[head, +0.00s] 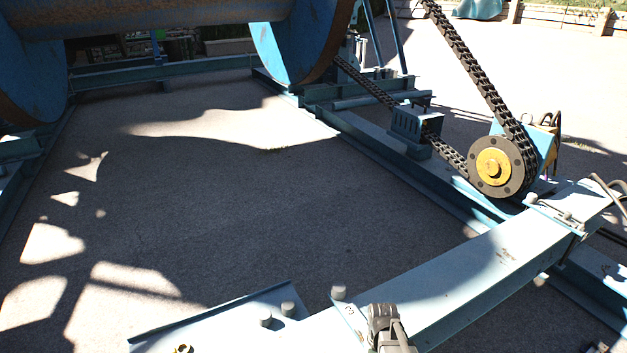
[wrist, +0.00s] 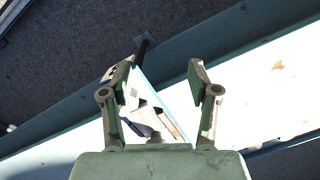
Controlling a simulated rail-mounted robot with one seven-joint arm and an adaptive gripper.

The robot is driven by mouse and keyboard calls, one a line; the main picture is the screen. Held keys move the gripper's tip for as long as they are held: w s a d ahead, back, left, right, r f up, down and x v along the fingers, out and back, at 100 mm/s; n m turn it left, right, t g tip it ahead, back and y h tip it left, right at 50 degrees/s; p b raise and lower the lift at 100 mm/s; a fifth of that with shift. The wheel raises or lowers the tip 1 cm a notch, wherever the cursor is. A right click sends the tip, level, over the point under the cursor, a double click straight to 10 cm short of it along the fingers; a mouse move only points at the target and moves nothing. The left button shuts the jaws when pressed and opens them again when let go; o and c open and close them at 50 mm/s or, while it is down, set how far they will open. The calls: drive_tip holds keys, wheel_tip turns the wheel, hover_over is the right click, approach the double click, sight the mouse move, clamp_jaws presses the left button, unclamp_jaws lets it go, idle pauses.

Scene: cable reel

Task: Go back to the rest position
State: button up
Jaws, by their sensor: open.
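My gripper (wrist: 160,76) is open in the wrist view, its two green-grey fingers apart with nothing clamped between them. Below and between the fingers lie a pale steel beam (wrist: 258,85) and a light blue-edged plate, with a small dark rod (wrist: 142,48) beside the left finger. I cannot tell how far the fingers are above them. In the head view a dark grey part, which looks like my gripper (head: 388,326), shows at the bottom edge over the near beam (head: 480,262). Its fingertips are not clear there.
A blue cable reel (head: 290,45) stands at the back left on a blue frame. A chain (head: 470,65) runs round a yellow-centred sprocket (head: 494,167) at the right. Bolts (head: 339,292) stand up from the near beam. Bare ground (head: 230,220) lies inside the frame.

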drive_tip(key=s+f+g+p, duration=0.1)
drive_tip(key=s+f, duration=0.2)
drive_tip(key=s, duration=0.6)
drive_tip(key=s+a+f+g, duration=0.1)
drive_tip(key=s+f, duration=0.3)
drive_tip(key=s, duration=0.6)
drive_tip(key=s+f+g+p, duration=0.1)
drive_tip(key=s+f+g, duration=0.2)
drive_tip(key=s, duration=0.7)
drive_tip(key=shift+s+a+f+p, duration=0.15)
drive_tip(key=shift+a+f+p, duration=0.1)
drive_tip(key=shift+f+p, duration=0.15)
